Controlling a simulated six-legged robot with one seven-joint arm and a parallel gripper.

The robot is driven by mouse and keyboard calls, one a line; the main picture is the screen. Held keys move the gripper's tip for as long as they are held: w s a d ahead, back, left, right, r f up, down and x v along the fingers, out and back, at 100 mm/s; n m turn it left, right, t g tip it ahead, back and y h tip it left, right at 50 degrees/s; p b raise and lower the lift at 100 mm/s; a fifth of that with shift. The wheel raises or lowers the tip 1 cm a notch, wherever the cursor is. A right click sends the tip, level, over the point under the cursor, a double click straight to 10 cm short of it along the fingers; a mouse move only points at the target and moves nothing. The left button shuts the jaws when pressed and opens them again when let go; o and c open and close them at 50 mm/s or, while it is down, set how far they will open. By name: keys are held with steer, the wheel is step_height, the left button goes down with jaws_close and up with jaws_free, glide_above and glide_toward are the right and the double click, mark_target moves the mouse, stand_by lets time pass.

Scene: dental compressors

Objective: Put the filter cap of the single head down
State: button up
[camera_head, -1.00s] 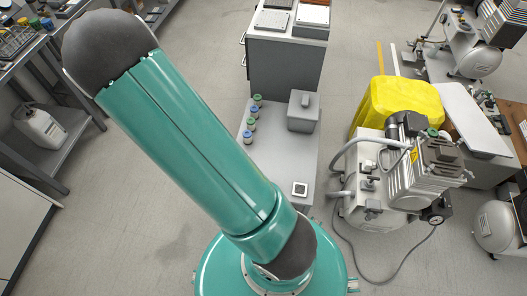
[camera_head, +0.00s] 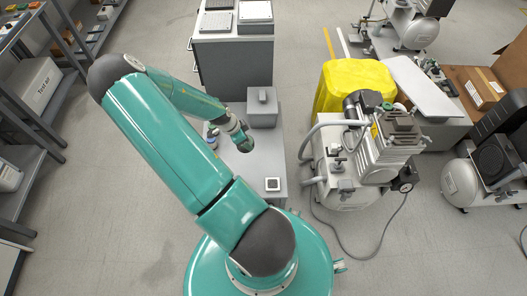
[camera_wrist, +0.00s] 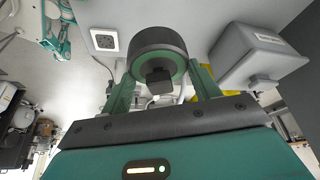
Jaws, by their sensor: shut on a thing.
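My gripper (camera_wrist: 162,82) is shut on a round dark cap with a green rim, the filter cap (camera_wrist: 158,40), in the wrist view. In the head view my gripper (camera_head: 240,138) hangs at the end of my arm over the grey bench top (camera_head: 262,160), just in front of the grey lidded box. The cap is too small to make out clearly there, and its height above the bench cannot be told. The single-head compressor (camera_head: 385,150) stands right of the bench, in front of a yellow cover.
The grey lidded box (camera_head: 262,108) stands at the back of the bench; it also shows in the wrist view (camera_wrist: 258,55). A small square plate (camera_head: 272,184) lies near the front. Small bottles (camera_head: 211,138) are partly hidden behind my arm. Bare bench top lies between.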

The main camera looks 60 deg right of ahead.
steer(key=s+d+f+m+g+y, duration=0.1)
steer(key=s+d+m+y, duration=0.15)
steer(key=s+m, duration=0.4)
steer(key=s+d+f+m+g+y, duration=0.1)
steer(key=s+d+f+m, duration=0.2)
steer(key=s, duration=0.7)
steer(key=w+d+f, duration=0.1)
steer(key=w+f, duration=0.1)
steer(key=w, duration=0.2)
steer(key=w+d+f, duration=0.1)
steer(key=w+f, duration=0.2)
steer(key=w, duration=0.1)
steer(key=w+d+f, duration=0.2)
steer(key=w, duration=0.2)
steer(key=shift+w+d+f, duration=0.1)
steer(key=shift+w+f, duration=0.05)
steer(key=shift+f, duration=0.2)
steer(key=shift+w+f+n, duration=0.15)
steer(key=shift+f+n, duration=0.1)
steer(key=shift+w+f, duration=0.2)
steer(key=shift+f, duration=1.45)
steer(key=shift+f, duration=0.1)
steer(key=o, duration=0.9)
steer(key=shift+o, duration=0.2)
